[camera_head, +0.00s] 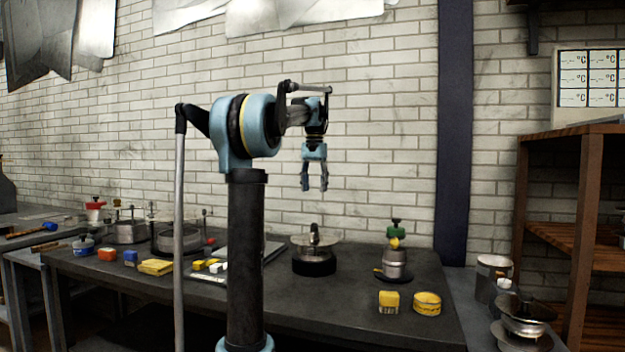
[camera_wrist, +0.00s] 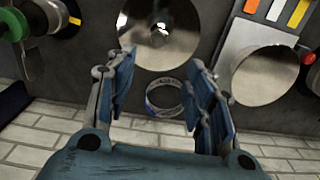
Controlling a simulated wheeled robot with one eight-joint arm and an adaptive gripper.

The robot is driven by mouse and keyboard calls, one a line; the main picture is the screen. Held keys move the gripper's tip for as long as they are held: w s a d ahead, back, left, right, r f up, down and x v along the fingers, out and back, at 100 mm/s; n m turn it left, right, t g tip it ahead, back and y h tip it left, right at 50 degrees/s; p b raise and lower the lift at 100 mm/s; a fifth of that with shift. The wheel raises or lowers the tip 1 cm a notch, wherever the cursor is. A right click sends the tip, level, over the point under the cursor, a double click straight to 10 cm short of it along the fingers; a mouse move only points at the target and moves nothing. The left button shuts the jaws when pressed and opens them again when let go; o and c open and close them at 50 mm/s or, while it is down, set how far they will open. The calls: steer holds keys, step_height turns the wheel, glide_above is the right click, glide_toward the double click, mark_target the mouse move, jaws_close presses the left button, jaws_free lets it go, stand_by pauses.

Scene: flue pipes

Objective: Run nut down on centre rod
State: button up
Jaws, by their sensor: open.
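In the head view my gripper (camera_head: 314,188) hangs fingers down, open and empty, in the air above a round metal dish (camera_head: 330,240) on a black base (camera_head: 314,264). A short dark upright part (camera_head: 314,232) stands at the dish's centre; I cannot tell rod from nut there. In the wrist view my open fingers (camera_wrist: 162,62) frame a ring (camera_wrist: 163,97), which lies on the dark table near the wall. The shiny dish (camera_wrist: 160,62) lies beyond the fingertips, with a small part (camera_wrist: 162,30) at its centre. No finger touches the dish.
The brick wall (camera_head: 370,150) is close behind the table.

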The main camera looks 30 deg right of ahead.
mark_target(314, 223)
step_height(314, 223, down, 14)
steer(key=n, duration=2.7)
steer(key=shift+s+f, duration=0.1)
steer(key=shift+f, duration=0.1)
